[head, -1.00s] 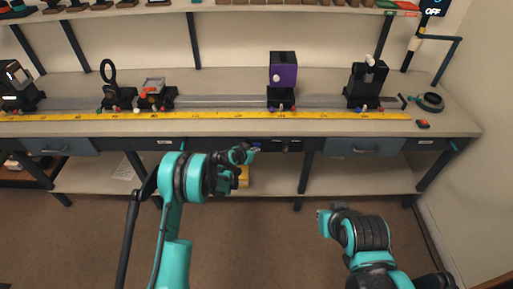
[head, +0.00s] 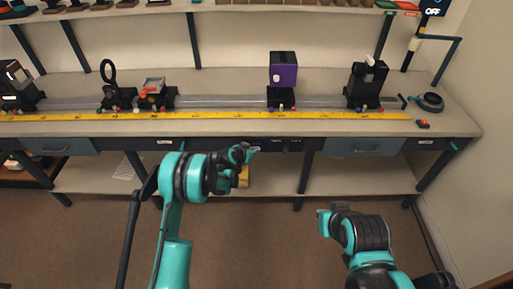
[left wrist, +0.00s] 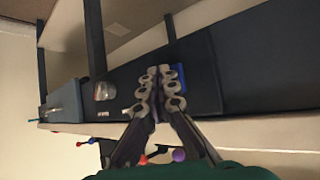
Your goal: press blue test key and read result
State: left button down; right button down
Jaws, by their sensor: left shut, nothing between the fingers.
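A blue key (left wrist: 181,78) shows in the left wrist view on the dark front panel of the bench, partly hidden behind my fingers. My left gripper (left wrist: 160,74) is shut and empty, its fingertips over or just beside the key; I cannot tell whether they touch it. In the head view my left gripper (head: 252,152) is at the bench's front edge and largely hides the key's spot. My right gripper (head: 325,222) is low in front of the bench, away from the panel; its fingers are unclear.
The bench top (head: 220,126) carries a rail with a purple block (head: 284,70), black holders and a ring lens mount (head: 109,72). A yellow ruler (head: 200,115) runs along its front. A lower shelf (head: 350,181) is below. Floor between my arms is clear.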

pick_arm(q)
jog(key=shift+s, duration=0.75)
jog(key=s, duration=0.5)
dwell(0.8)
jog(key=s+a+r+n+y, duration=0.1)
jog(key=s+a+r, duration=0.25)
jog(key=r, duration=0.35)
jog(key=s+a+r+n+y, duration=0.1)
jog(key=s+a+r, duration=0.1)
jog(key=s+r, duration=0.3)
jog(key=s+a+r, duration=0.2)
jog(key=s+r, duration=0.1)
jog(key=r, duration=0.5)
jog(key=s+a+r+n+y, duration=0.1)
jog(key=s+a, duration=0.2)
jog(key=s, duration=0.5)
jog(key=s+a+r+n+g+y, duration=0.1)
jog(key=s+a, duration=0.2)
jog(key=s, duration=0.6)
jog(key=s+a+r+n+g+y, duration=0.1)
jog(key=s+a, duration=0.3)
jog(key=s, duration=0.5)
jog(key=shift+n+y, duration=0.3)
jog(key=shift+n, duration=0.2)
